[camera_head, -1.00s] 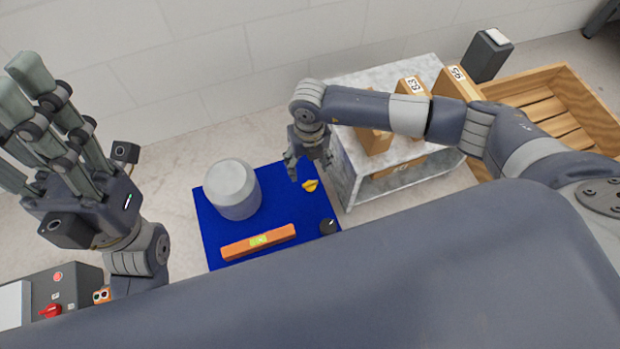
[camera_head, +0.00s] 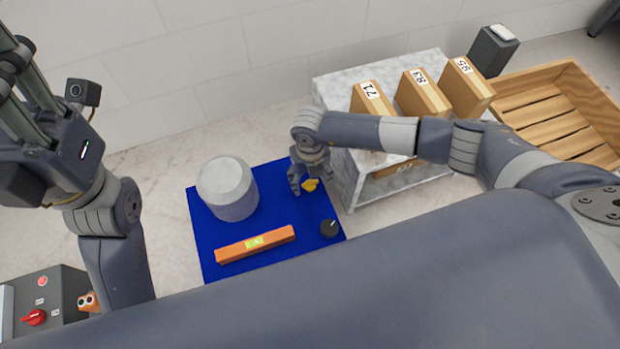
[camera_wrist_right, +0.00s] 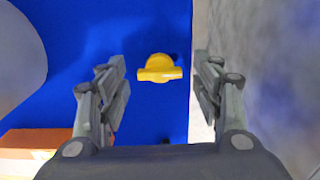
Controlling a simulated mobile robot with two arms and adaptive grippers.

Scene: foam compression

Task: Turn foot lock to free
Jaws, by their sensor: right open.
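The foot lock looks to be the small yellow knob (camera_head: 310,185) on the blue mat (camera_head: 272,212). It also shows in the right wrist view (camera_wrist_right: 160,69), with its bar lying roughly crosswise. My right gripper (camera_head: 308,186) is open and low over the knob; in the right wrist view its fingers (camera_wrist_right: 160,95) stand either side of the knob, apart from it. My left gripper (camera_head: 30,130) is raised at the left edge, its fingers partly cut off by the frame; I cannot tell its opening.
On the mat are a grey cylinder (camera_head: 228,188), an orange level (camera_head: 255,244) and a black knob (camera_head: 329,228). A marble stand (camera_head: 332,88) with numbered foam blocks (camera_head: 423,95) is close right of my right gripper. A wooden crate (camera_head: 592,95) and a control box (camera_head: 60,295) flank the area.

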